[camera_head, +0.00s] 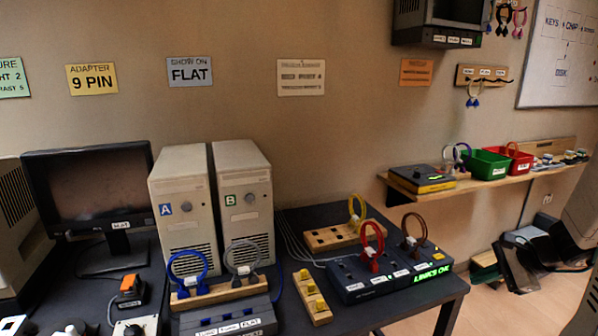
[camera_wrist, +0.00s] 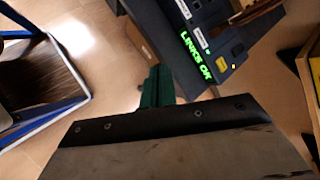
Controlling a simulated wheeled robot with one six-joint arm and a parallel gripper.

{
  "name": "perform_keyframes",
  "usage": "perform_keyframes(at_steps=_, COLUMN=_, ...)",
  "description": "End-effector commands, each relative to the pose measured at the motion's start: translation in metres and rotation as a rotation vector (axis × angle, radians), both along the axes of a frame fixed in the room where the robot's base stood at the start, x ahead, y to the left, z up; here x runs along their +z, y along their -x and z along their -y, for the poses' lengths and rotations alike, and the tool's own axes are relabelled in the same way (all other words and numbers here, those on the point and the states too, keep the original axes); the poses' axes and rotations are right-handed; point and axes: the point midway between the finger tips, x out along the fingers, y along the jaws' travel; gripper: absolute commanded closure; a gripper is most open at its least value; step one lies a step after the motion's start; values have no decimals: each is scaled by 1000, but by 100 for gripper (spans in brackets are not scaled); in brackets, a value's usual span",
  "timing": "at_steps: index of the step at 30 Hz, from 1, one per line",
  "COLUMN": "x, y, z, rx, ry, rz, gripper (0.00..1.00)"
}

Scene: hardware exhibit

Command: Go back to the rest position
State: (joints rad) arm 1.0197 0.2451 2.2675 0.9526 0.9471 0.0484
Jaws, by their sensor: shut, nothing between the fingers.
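My gripper (camera_head: 484,266) has dark green fingers and hangs in the open space below the wall shelf, right of the dark table. In the wrist view its fingers (camera_wrist: 157,86) are together with nothing held between them. The tips are over the floor, beside the table's edge, and appear to touch nothing. The black box with the lit green "LINKS OK" sign (camera_head: 431,275) stands at the table's right end, left of my gripper. The same box is at the top of the wrist view (camera_wrist: 208,45).
The dark table (camera_head: 405,311) bears two towers, A (camera_head: 186,217) and B (camera_head: 243,199), and several coloured looped plugs. The wooden wall shelf (camera_head: 467,188) holds a green bin (camera_head: 489,163), a red bin (camera_head: 521,162) and a black-yellow box (camera_head: 421,179). Floor shows at lower right.

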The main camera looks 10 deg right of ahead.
Motion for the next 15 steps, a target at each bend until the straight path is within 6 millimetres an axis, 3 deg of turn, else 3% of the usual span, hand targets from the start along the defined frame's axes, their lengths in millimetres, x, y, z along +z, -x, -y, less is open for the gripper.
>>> perform_keyframes(at_steps=8, x=33, y=18, z=-77, rx=357, ry=98, rz=-52, gripper=100)
perform_keyframes(at_steps=15, x=73, y=57, z=-164, rx=816, ry=280, rz=-118, gripper=100)
